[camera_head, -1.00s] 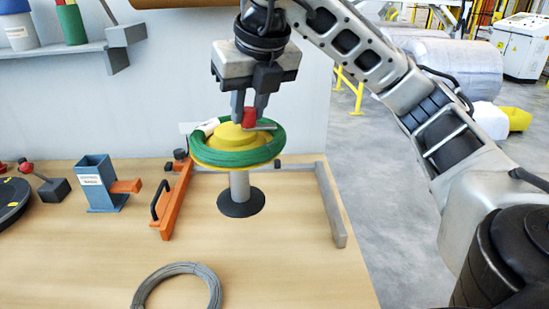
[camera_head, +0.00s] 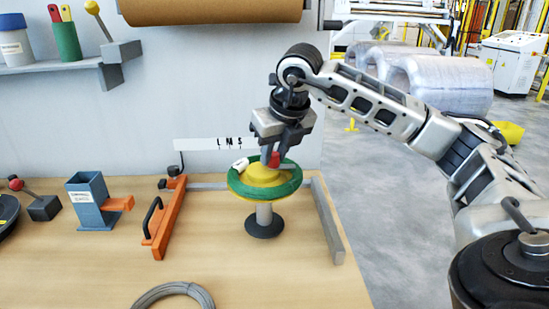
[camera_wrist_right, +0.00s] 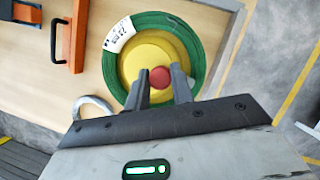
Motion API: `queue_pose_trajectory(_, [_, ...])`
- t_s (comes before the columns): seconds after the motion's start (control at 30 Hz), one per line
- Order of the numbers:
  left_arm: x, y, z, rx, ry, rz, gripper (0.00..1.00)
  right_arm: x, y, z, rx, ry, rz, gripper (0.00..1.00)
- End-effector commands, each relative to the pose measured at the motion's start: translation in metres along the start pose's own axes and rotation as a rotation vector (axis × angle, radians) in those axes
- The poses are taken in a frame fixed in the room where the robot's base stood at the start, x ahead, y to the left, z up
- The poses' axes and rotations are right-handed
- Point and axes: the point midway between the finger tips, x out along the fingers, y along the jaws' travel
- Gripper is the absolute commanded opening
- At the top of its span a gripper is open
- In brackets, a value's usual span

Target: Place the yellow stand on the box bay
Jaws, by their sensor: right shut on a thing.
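The yellow stand (camera_head: 265,177) has a yellow round top, a grey post and a dark round foot, with a red knob (camera_head: 274,159) on top. A green coil (camera_head: 238,187) with a white label lies around its top. My right gripper (camera_head: 276,157) is shut on the red knob from above; the wrist view shows the fingers (camera_wrist_right: 160,88) on both sides of the knob (camera_wrist_right: 160,77). The stand is upright inside the box bay, which has an orange rail (camera_head: 167,222) on the left and a grey rail (camera_head: 328,222) on the right. Whether the foot touches the table is unclear. My left gripper is not in view.
A grey wire coil (camera_head: 172,292) lies at the table's front. A blue-grey holder (camera_head: 92,202) and a red-knobbed lever block (camera_head: 42,207) stand at the left. A marked white strip (camera_head: 228,144) is behind the stand.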

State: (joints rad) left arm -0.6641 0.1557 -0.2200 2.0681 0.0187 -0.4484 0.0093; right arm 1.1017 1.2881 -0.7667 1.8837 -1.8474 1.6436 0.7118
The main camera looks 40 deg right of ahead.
Motion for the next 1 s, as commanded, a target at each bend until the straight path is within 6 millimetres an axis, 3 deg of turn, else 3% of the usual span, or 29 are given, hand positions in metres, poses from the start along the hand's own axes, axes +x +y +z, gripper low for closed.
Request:
queue_pose_trajectory(0.13, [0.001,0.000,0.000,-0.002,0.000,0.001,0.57,0.010,0.000,-0.004,0.002,-0.007,0.001,0.00])
queue_pose_trajectory(0.47, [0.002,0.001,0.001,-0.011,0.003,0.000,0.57,0.012,0.000,-0.004,0.002,-0.008,0.002,0.00])
queue_pose_trajectory(0.5, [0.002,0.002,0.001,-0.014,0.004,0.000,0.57,0.014,0.000,-0.006,0.001,-0.002,0.001,0.26])
queue_pose_trajectory(0.57, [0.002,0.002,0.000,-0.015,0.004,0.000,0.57,0.014,0.000,-0.006,0.001,-0.001,0.000,0.43])
queue_pose_trajectory(0.87, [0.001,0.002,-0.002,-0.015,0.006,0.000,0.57,0.012,0.000,-0.005,0.001,-0.001,0.001,0.45])
queue_pose_trajectory(1.0, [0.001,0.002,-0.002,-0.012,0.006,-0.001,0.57,0.002,0.000,-0.005,0.001,-0.003,0.002,0.45])
